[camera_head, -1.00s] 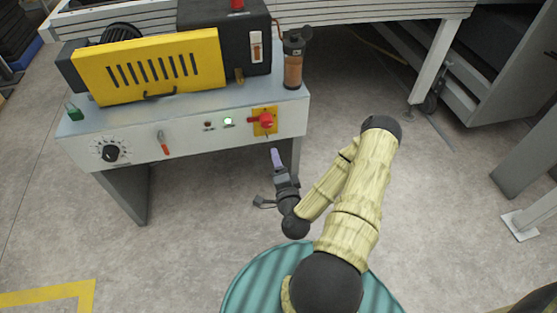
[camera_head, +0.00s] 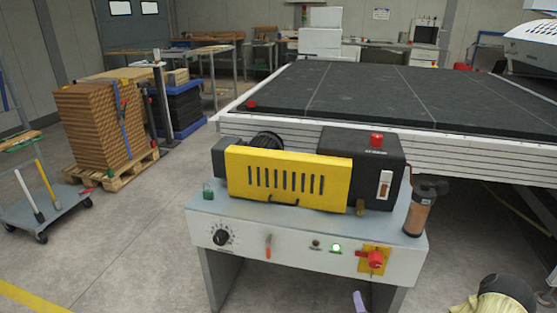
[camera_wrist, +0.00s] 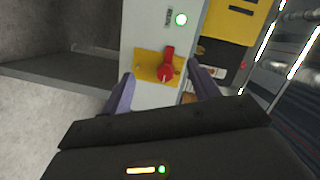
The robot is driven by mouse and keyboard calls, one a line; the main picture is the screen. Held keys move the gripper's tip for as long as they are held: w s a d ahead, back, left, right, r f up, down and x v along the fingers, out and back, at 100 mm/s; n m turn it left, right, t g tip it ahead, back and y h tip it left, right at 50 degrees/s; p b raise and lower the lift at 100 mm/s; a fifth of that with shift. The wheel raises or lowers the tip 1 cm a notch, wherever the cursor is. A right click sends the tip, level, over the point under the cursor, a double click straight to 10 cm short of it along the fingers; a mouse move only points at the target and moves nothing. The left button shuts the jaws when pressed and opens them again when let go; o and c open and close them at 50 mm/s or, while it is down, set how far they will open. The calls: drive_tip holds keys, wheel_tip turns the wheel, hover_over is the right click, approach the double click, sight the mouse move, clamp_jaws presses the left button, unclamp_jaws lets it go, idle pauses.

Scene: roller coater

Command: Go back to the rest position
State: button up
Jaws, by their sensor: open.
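My gripper (camera_wrist: 158,90) is open in the wrist view, its two purple fingers apart with nothing between them. Beyond the fingers is the red rotary switch (camera_wrist: 167,68) on its yellow plate, on the front panel of the roller coater. In the head view only a purple fingertip (camera_head: 359,302) shows at the bottom edge, below the red switch (camera_head: 375,258). Part of my arm shows at the bottom right. The roller coater (camera_head: 300,237) has a yellow slotted cover (camera_head: 290,178) and a lit green lamp (camera_head: 336,248).
A brown cylindrical container (camera_head: 418,212) stands at the machine's right end. A large dark-topped table (camera_head: 370,98) lies behind. A pallet of stacked boards (camera_head: 95,130) and a trolley (camera_head: 40,212) stand on the left. The floor left of the machine is clear.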

drive_tip(key=a+n+g+y, duration=0.3)
drive_tip(key=a+n+g, duration=0.3)
drive_tip(key=n, duration=0.5)
drive_tip(key=s+a+r+n+g+h, duration=0.1)
drive_tip(key=s+a+r+n+g, duration=0.1)
drive_tip(key=s+r+g, duration=0.35)
drive_tip(key=s+a+r+n+g+h, duration=0.1)
drive_tip(key=s+r+g, duration=0.2)
drive_tip(key=s+r, duration=0.6)
wheel_tip(320, 180, up, 29)
drive_tip(key=w+p, duration=0.2)
drive_tip(key=p, duration=2.5)
drive_tip(key=shift+w, duration=0.35)
drive_tip(key=shift+a+f+t, duration=0.1)
drive_tip(key=shift+f+t, duration=0.05)
drive_tip(key=shift+t, duration=0.1)
